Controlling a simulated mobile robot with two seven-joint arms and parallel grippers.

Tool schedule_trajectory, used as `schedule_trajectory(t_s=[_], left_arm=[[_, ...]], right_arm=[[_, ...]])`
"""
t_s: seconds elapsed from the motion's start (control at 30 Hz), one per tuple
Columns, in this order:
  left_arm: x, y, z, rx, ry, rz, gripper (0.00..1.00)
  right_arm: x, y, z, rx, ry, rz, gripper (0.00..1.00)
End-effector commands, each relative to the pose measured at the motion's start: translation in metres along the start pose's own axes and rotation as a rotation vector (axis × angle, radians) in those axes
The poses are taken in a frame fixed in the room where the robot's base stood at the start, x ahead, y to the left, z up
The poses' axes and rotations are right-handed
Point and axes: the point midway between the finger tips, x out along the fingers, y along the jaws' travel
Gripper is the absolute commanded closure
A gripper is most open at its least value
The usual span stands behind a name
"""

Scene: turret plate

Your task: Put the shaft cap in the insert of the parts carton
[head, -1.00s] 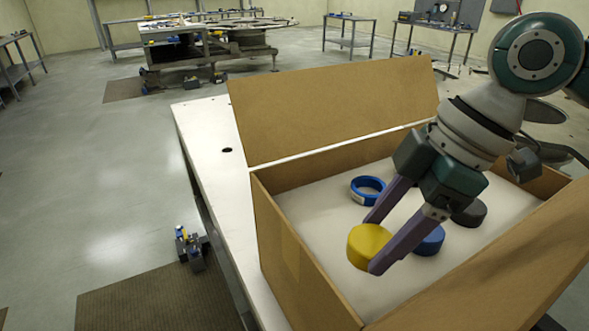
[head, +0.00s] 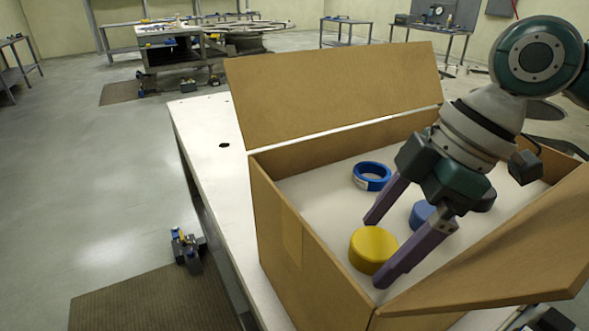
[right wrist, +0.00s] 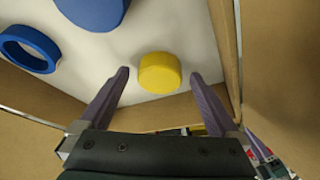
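The yellow round cap (head: 372,246), which I take to be the shaft cap, rests flat on the white insert (head: 325,205) of the open parts carton (head: 320,265), near its front left corner. My right gripper (head: 377,248) is open, with its purple fingers spread on either side of the cap. In the right wrist view the cap (right wrist: 160,72) sits between the fingertips, with a gap on each side.
A blue ring (head: 371,177) lies on the insert behind the cap. The carton's raised flap (head: 335,95) and walls surround the gripper.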

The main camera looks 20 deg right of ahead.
Motion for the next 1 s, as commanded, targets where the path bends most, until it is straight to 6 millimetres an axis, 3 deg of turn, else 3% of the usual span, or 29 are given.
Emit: schedule_trajectory(t_s=[0.23,0.37,0.8,1.0], left_arm=[[-0.001,-0.002,0.0,0.006,-0.001,-0.005,0.5],[0.0,-0.002,0.001,0.009,-0.001,-0.007,0.5],[0.007,-0.002,0.003,0.009,-0.001,-0.007,0.5],[0.008,-0.001,0.003,0.005,-0.001,-0.004,0.5]], right_arm=[[-0.001,0.0,-0.001,0.0,0.0,0.0,0.02],[-0.013,0.001,-0.001,-0.001,-0.001,0.003,0.02],[-0.104,0.001,-0.001,0.0,-0.001,0.004,0.02],[-0.121,0.0,-0.001,-0.001,0.0,0.0,0.02]])
